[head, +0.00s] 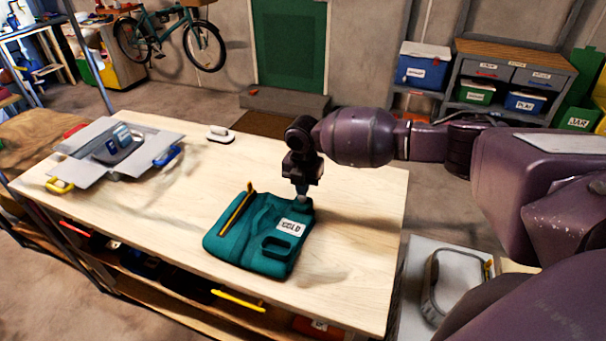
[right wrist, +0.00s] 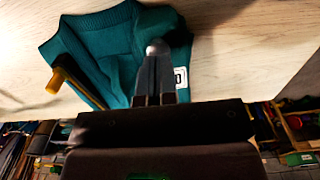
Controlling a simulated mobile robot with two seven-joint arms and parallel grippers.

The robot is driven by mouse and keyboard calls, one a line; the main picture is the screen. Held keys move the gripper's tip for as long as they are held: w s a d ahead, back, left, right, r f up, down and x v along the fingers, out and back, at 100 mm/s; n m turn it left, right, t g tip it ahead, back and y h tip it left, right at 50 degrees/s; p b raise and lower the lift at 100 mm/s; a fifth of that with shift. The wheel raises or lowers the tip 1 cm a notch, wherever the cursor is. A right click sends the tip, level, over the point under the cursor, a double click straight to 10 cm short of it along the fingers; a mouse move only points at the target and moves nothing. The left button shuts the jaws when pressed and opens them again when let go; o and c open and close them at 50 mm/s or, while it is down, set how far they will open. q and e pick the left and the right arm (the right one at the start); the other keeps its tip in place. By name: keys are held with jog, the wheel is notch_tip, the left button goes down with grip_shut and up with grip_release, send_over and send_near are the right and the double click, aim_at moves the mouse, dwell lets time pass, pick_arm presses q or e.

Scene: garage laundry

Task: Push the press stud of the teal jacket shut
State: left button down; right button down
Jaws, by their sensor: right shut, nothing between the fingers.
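The teal jacket (head: 262,233) lies folded on the pale wooden table, with a white label and a yellow strip along its left side. In the right wrist view the jacket (right wrist: 100,45) fills the upper left. My right gripper (head: 303,198) points down at the jacket's upper right corner, its fingers together and empty. In the right wrist view its fingertips (right wrist: 157,48) are over the teal cloth near the label; I cannot tell whether they touch it. The press stud is not clearly visible and may be hidden by the fingers. My left gripper is not in view.
The wooden table (head: 350,225) is clear to the right of the jacket. A small white-and-dark object (head: 219,134) sits at the back edge. A white basket (head: 450,285) stands right of the table.

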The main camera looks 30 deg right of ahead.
jog(key=shift+f, duration=0.6)
jog(key=shift+f, duration=0.65)
jog(key=shift+s+f, duration=0.25)
jog(key=shift+f, duration=0.3)
notch_tip(320, 180, up, 12)
jog(key=shift+w, duration=0.25)
jog(key=shift+f, duration=0.1)
